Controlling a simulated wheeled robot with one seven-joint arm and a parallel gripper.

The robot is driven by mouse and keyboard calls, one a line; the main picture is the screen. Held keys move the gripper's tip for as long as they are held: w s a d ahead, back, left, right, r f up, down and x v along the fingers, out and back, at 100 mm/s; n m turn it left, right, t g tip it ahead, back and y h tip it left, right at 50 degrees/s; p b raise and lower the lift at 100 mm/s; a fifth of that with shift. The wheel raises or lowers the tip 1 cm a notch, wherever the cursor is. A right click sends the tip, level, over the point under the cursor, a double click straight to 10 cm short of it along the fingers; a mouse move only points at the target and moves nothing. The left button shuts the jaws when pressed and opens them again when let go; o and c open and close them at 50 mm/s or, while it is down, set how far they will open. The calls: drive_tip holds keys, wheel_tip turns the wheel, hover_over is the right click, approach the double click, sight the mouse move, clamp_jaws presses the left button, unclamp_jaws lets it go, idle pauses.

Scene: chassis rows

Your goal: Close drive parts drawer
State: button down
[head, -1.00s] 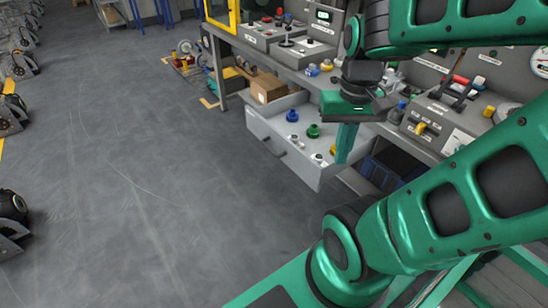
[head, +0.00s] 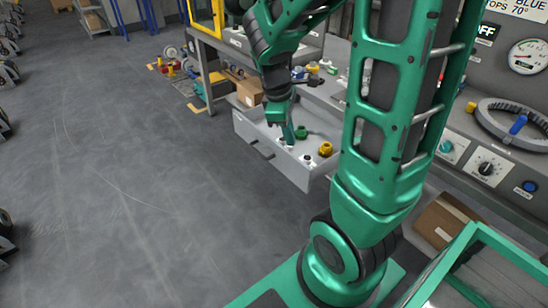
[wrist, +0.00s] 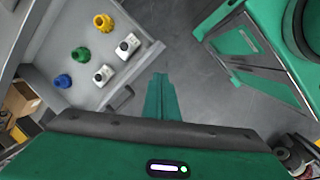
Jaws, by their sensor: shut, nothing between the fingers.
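The drive parts drawer (head: 285,165) is pulled out from under the workbench, with a dark bar handle (head: 262,151) on its grey front. A green part (head: 301,132), a yellow part (head: 325,149) and several pale blocks lie inside; a blue part (wrist: 63,81) shows in the wrist view. My gripper (head: 288,138) is shut and empty, pointing down; in the head view it overlaps the drawer. In the wrist view its green fingers (wrist: 162,97) are seen against the floor, just right of the handle (wrist: 120,97). I cannot tell whether they touch the drawer.
The workbench (head: 235,42) runs along the right side, with a gauge (head: 528,56) and controls. Cardboard boxes (head: 445,220) sit on a low shelf beneath it. The floor (head: 130,180) left of the drawer is clear. Wheeled units line the far left edge.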

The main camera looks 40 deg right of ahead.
sight(276, 156)
drive_tip(key=w+a+f+n+h, duration=0.1)
drive_tip(key=w+a+f+n, duration=0.3)
drive_tip(key=w+f+n, duration=0.55)
drive_tip(key=shift+n+t, duration=0.4)
drive_tip(key=shift+n, duration=0.25)
drive_tip(key=shift+w+d+f, duration=0.2)
drive_tip(key=shift+d+f, duration=1.1)
drive_tip(key=shift+f, duration=0.2)
drive_tip(key=shift+w+d+f, duration=0.2)
drive_tip(key=shift+d+f, duration=1.05)
drive_tip(key=shift+f, duration=0.25)
drive_tip(key=shift+w+d+f, duration=0.2)
drive_tip(key=shift+d+f, duration=1.1)
drive_tip(key=shift+f, duration=0.2)
